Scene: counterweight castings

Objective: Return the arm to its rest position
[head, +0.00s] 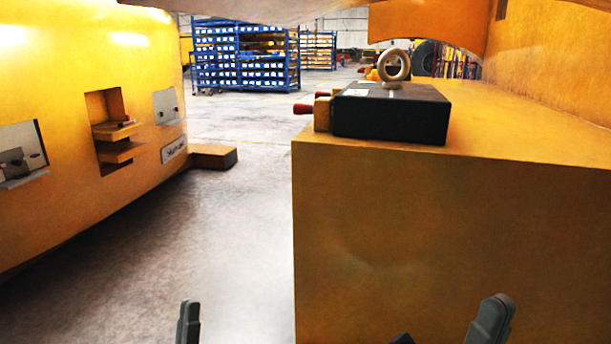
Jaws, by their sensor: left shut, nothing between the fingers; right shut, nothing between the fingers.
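My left gripper (188,322) shows only as a grey tip at the bottom edge, over the grey floor. It is shut and empty. My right gripper (490,321) shows at the bottom edge in front of the yellow block's front face. It is also shut and empty. Most of both grippers and both arms are out of the frame. Neither gripper visibly touches anything.
A large yellow block (450,240) fills the right side. A black box (390,115) with red-ended handles and a ring lies on its top. A curved yellow casting (90,60) stands at left. Blue racks (245,65) stand far back. Open floor (240,200) lies between.

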